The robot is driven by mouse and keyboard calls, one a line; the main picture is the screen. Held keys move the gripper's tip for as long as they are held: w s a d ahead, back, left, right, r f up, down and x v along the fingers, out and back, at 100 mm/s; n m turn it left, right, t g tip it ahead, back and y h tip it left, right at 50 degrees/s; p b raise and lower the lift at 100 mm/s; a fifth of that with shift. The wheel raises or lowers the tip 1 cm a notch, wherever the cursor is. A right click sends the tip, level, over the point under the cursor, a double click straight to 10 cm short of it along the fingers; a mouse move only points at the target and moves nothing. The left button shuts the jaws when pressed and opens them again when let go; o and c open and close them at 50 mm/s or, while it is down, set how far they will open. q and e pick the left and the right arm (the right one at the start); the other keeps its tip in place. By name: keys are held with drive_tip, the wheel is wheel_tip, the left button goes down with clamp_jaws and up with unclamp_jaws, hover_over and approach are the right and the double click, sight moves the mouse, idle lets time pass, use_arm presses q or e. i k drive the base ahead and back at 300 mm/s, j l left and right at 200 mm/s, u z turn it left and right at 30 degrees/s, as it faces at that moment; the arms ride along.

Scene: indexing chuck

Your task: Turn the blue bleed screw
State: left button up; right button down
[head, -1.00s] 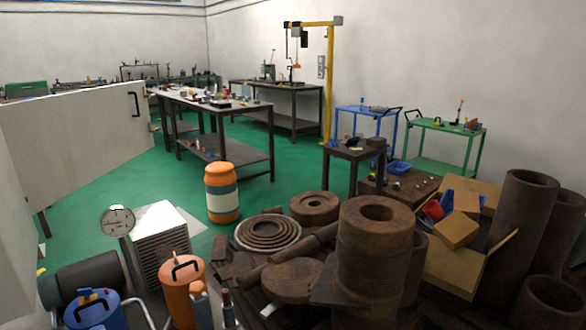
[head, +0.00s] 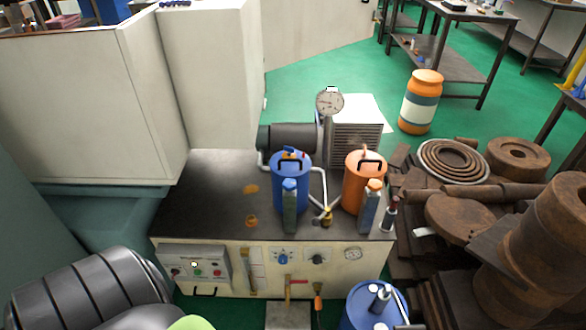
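A blue canister (head: 291,190) stands on the dark top of a bench unit (head: 210,190). A small blue part shows on its lid beside a black handle; it may be the bleed screw, but it is too small to tell. A blue knob (head: 283,258) sits on the front panel of the same unit. I cannot tell which blue part is the bleed screw. Neither of my grippers can be made out in this view.
An orange canister (head: 362,182), a round gauge (head: 330,102) and a finned housing (head: 353,140) stand close to the blue canister. A control box (head: 197,265) is at the unit's front left. Rusty cylinders (head: 535,255) crowd the right. The unit's left top is mostly clear.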

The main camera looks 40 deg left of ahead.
sight(289, 150)
drive_tip(key=u, duration=1.3)
drive_tip(key=l+u, duration=0.2)
drive_tip(key=u, duration=0.25)
drive_tip(key=l+u, duration=0.2)
drive_tip(key=u, duration=0.25)
drive_tip(key=l+u, duration=0.2)
drive_tip(key=u, duration=0.3)
